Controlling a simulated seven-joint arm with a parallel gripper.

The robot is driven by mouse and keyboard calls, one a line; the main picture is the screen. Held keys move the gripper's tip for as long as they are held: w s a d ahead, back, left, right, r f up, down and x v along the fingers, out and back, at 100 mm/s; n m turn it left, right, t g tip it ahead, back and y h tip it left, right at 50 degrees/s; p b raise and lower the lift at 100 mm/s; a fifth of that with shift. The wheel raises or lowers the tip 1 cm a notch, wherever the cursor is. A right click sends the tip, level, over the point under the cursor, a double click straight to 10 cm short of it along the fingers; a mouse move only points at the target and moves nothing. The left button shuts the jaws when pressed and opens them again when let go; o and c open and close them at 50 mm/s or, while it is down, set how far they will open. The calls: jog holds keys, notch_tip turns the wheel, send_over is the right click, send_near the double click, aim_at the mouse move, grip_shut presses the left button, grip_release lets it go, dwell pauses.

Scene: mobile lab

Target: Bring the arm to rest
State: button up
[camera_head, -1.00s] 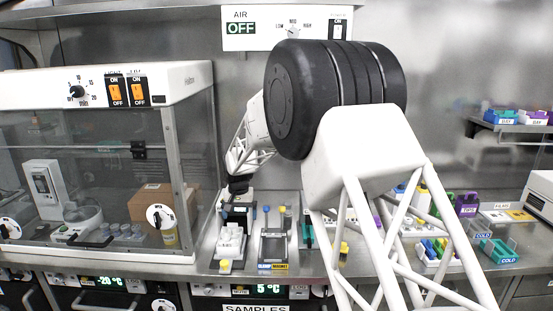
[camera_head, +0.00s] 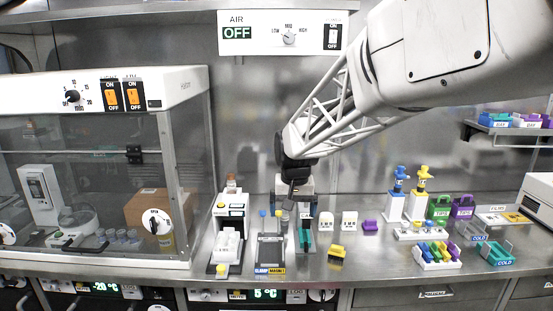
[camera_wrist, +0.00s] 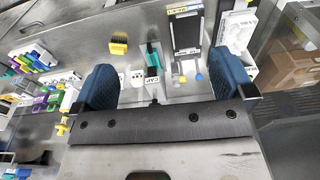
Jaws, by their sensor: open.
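My arm (camera_head: 325,110) reaches in from the upper right in the head view, its wrist hanging over the back of the bench. My gripper (camera_wrist: 165,78) is open and empty in the wrist view, its two blue fingers wide apart. In the head view the gripper is small and dark near the clamp stand, and its fingers are hard to make out. Between the fingers, the wrist view shows a teal and white block marked CAP (camera_wrist: 153,62) and the dark clamp plate (camera_wrist: 186,32) below. No contact with them is visible.
A glass-fronted cabinet (camera_head: 90,170) stands at the left. A white device (camera_head: 228,240) and the clamp-and-magnet stand (camera_head: 271,252) sit at the bench's middle. A yellow block (camera_head: 337,254), pipettes (camera_head: 397,195) and a colourful rack (camera_head: 437,256) stand to the right.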

jog(key=s+d, duration=0.4)
jog(key=s, duration=0.7)
jog(key=s+d+t, duration=0.1)
jog(key=s+d, duration=0.4)
jog(key=s, duration=0.7)
jog(key=s+d, duration=0.5)
jog(key=s, duration=0.7)
jog(key=shift+f, duration=0.45)
